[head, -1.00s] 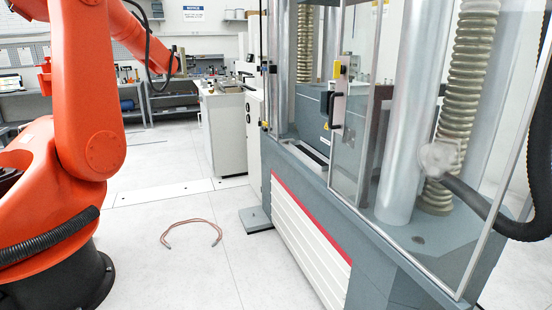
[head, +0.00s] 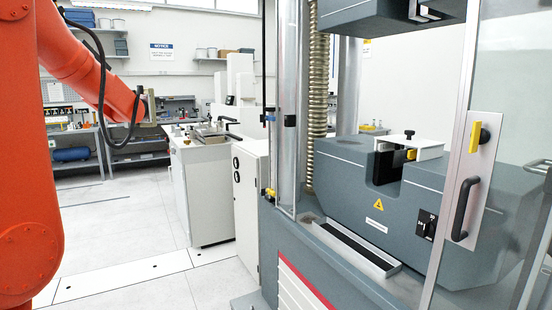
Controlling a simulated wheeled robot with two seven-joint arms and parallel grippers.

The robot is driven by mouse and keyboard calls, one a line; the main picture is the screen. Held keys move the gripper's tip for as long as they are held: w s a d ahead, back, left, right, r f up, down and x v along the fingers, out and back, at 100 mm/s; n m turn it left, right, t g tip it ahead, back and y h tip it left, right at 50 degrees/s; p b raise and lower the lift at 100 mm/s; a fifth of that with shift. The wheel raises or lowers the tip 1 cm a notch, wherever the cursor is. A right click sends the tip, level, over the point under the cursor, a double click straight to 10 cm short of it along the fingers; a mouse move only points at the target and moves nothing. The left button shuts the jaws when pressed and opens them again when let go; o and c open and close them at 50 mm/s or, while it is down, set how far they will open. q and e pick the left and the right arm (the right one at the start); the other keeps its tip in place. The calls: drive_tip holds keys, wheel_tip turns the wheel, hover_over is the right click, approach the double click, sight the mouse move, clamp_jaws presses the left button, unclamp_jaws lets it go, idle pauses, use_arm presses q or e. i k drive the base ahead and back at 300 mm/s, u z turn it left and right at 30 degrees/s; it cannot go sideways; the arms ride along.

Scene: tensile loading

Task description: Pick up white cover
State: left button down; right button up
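The white cover (head: 428,150) appears to be the white bracket-like piece on top of the dark grey lower block (head: 350,165) of the testing machine. A black knob stands on its top, and a yellow part shows beneath it. It sits behind the machine's clear front guard area, to the left of the door frame with the black handle (head: 465,208). Neither of my grippers shows in the head view.
A large orange robot arm (head: 30,170) fills the left side. A white cabinet (head: 205,190) stands left of the machine. The door frame (head: 468,120) and its clear panel stand in the right foreground. Pale floor (head: 120,240) is clear between the arm and cabinet.

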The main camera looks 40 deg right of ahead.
sight(427, 150)
drive_tip(key=z, duration=0.35)
drive_tip(key=i, duration=1.65)
drive_tip(key=z, duration=1.8)
drive_tip(key=i, duration=0.75)
drive_tip(key=z, duration=0.65)
